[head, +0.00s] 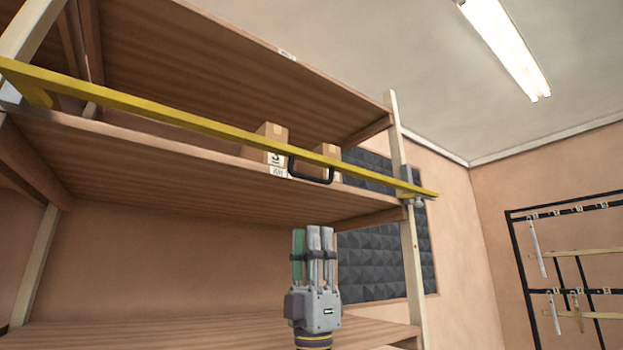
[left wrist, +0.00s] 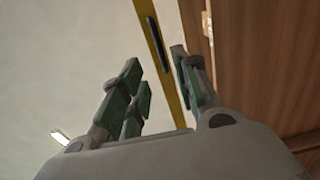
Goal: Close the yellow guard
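The yellow guard (head: 190,119) is a long bar across the front of the upper shelf. Its right end overlaps the right post at a grey bracket (head: 413,201); I cannot tell whether it is seated there. A black handle (head: 311,178) hangs from the guard right of its middle. My left gripper (head: 313,232) points up below the handle, apart from it in the head view. In the left wrist view the left gripper (left wrist: 158,65) is open and empty, with the guard (left wrist: 146,12) and its dark handle (left wrist: 157,45) beyond the fingers. My right gripper is out of view.
Two cardboard boxes, one left (head: 265,143) and one right (head: 327,154), stand on the upper shelf (head: 190,165) behind the guard. A lower shelf (head: 200,333) lies below. Dark foam panels (head: 385,245) cover the wall behind. A black rack (head: 519,250) stands at the far right.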

